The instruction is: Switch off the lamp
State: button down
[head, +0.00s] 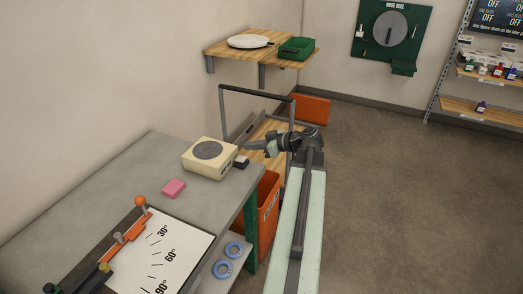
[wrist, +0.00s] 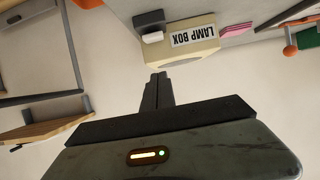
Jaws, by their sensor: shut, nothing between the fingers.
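The cream lamp box (head: 203,166) stands on the grey bench, with a round grey disc on top. In the wrist view, upside down, its front carries a "LAMP BOX" label (wrist: 194,36). A dark switch block with a pale part (wrist: 152,37) sits beside the label; in the head view the dark switch block (head: 241,162) is at the box's right side. I cannot tell the switch's position or whether the lamp is lit. My gripper (wrist: 157,76) is shut and empty, its tips close to the box and apart from the switch in the wrist view.
A pink block (head: 173,188) and a white angle board (head: 160,255) with an orange lever lie on the grey bench (head: 120,175). An orange bin (head: 269,213) and blue rings (head: 228,258) are beside and below it. A cart frame (head: 222,112) stands behind. Floor at right is clear.

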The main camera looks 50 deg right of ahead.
aim_at(241, 159)
jog(key=shift+f+b+x, duration=0.2)
jog(key=shift+b+x, duration=0.1)
jog(key=shift+x, duration=0.9)
notch_tip(241, 159, down, 3)
jog(key=b, duration=0.2)
jog(key=shift+b, duration=0.4)
jog(key=shift+s+f+b, duration=0.15)
jog(key=shift+f+b, duration=0.3)
jog(key=shift+b, duration=0.05)
jog(key=shift+r, duration=0.1)
